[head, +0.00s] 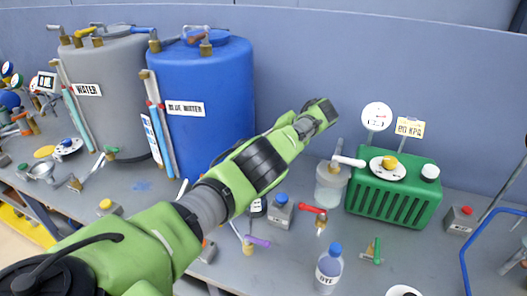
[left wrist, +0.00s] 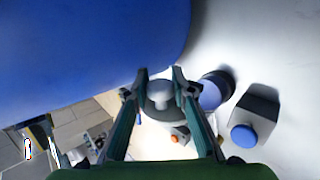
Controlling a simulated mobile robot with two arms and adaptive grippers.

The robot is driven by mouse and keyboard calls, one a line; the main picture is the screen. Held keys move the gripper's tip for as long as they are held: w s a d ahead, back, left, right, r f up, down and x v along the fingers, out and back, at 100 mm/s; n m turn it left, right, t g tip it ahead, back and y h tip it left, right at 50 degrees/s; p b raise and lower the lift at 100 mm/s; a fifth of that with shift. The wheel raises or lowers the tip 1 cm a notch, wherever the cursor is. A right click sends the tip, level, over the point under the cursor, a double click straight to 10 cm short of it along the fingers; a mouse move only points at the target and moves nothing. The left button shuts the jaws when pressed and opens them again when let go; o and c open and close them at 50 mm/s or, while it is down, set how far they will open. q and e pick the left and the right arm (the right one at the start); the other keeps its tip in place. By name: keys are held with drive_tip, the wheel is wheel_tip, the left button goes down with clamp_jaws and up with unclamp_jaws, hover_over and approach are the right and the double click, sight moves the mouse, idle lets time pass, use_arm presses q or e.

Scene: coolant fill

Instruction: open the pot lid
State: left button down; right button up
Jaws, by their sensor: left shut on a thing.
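My left gripper (head: 318,115) reaches across the bench in the head view and is raised in front of the back wall, right of the blue tank. In the left wrist view its two fingers (left wrist: 160,82) are closed around the pale knob of a dark grey round lid (left wrist: 160,112). The lid appears lifted clear of the bench. In the head view I cannot make out the lid at the gripper. A dark, labelled container (head: 258,207), possibly the pot, is partly hidden behind my arm. My right gripper is not in view.
The blue tank (head: 212,85) stands close left of the gripper, beside a grey tank (head: 112,110). A clear jar (head: 328,190) and a green ribbed unit (head: 390,195) stand right. A blue-buttoned box (head: 280,212) and bottle (head: 328,268) are nearer.

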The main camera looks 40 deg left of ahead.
use_arm(q)
drive_tip(key=shift+s+f, duration=0.1)
idle(0.3)
drive_tip(key=c, duration=1.7)
unclamp_jaws()
drive_tip(key=v, duration=0.7)
drive_tip(key=shift+r, duration=0.3)
drive_tip(key=shift+d, duration=0.15)
